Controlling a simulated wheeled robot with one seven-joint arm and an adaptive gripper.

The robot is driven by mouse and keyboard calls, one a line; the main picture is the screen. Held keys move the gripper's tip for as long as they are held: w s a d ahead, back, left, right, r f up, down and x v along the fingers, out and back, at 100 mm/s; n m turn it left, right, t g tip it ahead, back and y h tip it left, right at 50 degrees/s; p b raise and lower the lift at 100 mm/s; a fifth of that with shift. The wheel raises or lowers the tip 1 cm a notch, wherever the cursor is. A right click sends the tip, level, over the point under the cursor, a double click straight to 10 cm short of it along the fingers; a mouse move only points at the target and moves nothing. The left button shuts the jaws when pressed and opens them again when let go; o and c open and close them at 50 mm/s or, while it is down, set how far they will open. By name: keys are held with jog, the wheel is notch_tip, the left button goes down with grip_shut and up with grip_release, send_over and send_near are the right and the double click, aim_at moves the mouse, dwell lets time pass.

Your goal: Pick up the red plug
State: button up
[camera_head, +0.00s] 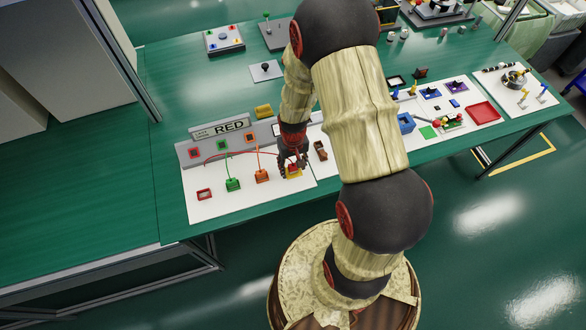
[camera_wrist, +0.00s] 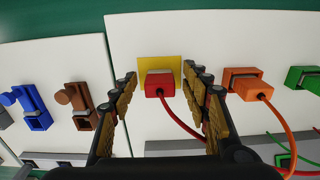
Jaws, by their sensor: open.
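The red plug (camera_wrist: 160,84) with its red cable sits on a yellow square (camera_wrist: 171,64) on the white board, seen in the wrist view. In the head view the plug (camera_head: 293,168) is partly hidden by my gripper (camera_head: 292,160). My gripper (camera_wrist: 161,95) is open, with one finger on each side of the plug. The fingers look apart from it. I cannot tell exactly how high the fingertips are above the board.
An orange plug (camera_wrist: 247,87) stands close to the right of my gripper in the wrist view, with a green plug (camera_wrist: 306,78) beyond. Brown (camera_wrist: 76,103) and blue (camera_wrist: 28,105) parts stand to the left. A "RED" sign (camera_head: 229,127) stands on the panel behind.

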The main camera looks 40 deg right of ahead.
aim_at(293, 164)
jog(key=shift+c, duration=0.5)
jog(key=c, duration=1)
jog(key=shift+r, duration=0.1)
jog(key=shift+r, duration=0.5)
notch_tip(293, 164, up, 2)
jog(key=shift+w+r+p, duration=0.1)
jog(key=shift+r+p, duration=0.1)
jog(key=shift+p, duration=0.45)
jog(key=shift+s+a+r+p, duration=0.1)
jog(key=shift+s+r+p, duration=0.6)
jog(key=shift+s+r, duration=1.35)
jog(key=shift+s+d+r+p, duration=0.1)
jog(key=shift+s+r+p, duration=0.6)
jog(key=shift+s+r, duration=1.4)
jog(key=shift+s+a+r+p, duration=0.1)
jog(key=shift+s+r+p, duration=0.85)
jog(key=shift+s, duration=2)
jog(key=shift+r+p, duration=1.05)
jog(key=shift+r, duration=0.65)
